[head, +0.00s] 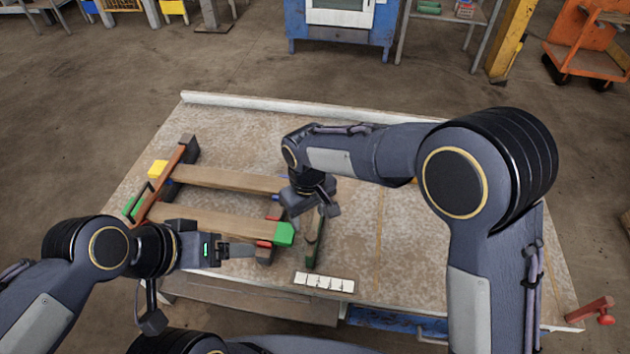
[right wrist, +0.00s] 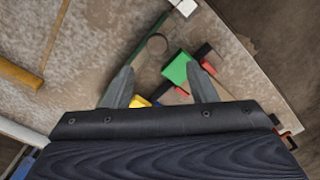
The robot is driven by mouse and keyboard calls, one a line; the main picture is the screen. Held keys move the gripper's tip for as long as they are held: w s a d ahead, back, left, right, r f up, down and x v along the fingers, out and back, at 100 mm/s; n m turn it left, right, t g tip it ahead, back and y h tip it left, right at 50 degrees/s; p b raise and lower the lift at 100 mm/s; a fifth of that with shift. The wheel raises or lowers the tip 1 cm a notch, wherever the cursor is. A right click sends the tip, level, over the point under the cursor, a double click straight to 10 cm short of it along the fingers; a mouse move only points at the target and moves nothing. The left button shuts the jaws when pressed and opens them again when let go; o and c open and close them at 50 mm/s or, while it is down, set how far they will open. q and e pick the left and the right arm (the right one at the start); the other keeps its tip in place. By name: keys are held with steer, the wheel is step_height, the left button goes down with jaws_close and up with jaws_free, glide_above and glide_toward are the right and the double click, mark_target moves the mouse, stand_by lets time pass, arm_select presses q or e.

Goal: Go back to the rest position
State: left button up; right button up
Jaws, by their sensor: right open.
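My right gripper (head: 322,210) hangs above the middle of the table. The right wrist view shows its two fingers (right wrist: 160,84) spread apart with nothing held between them. My left gripper (head: 238,252) is low at the table's front left, close to the near wooden beam; whether its fingers are open is unclear. Two wooden beams (head: 228,179) (head: 210,221) lie across the left of the table, one behind the other. A green block (head: 285,233) sits at the near beam's right end and also shows in the right wrist view (right wrist: 177,68). My right arm hides part of the table.
The table (head: 400,270) is mostly bare on the right. A yellow block (head: 157,168) sits at the left. A blue cabinet (head: 298,27) and orange cart (head: 578,48) stand behind on the floor.

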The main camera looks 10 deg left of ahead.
steer(key=s+d+r+m+t+y+p, duration=0.1)
steer(key=d+r+m+y+p, duration=0.1)
steer(key=d+r, duration=0.6)
steer(key=s+d+r+m+y+p, duration=0.1)
steer(key=s+d+r+m, duration=0.15)
steer(key=d+r, duration=0.6)
steer(key=s+d+r+m+t+p, duration=0.2)
steer(key=s+d+m, duration=0.4)
steer(key=s+d, duration=0.7)
steer(key=s+t+p, duration=0.1)
steer(key=t, duration=0.1)
steer(key=shift+s+d+r+t+y, duration=0.2)
steer(key=shift+s+d+t+y, duration=0.1)
steer(key=shift+y, duration=0.1)
steer(key=shift+w, duration=0.1)
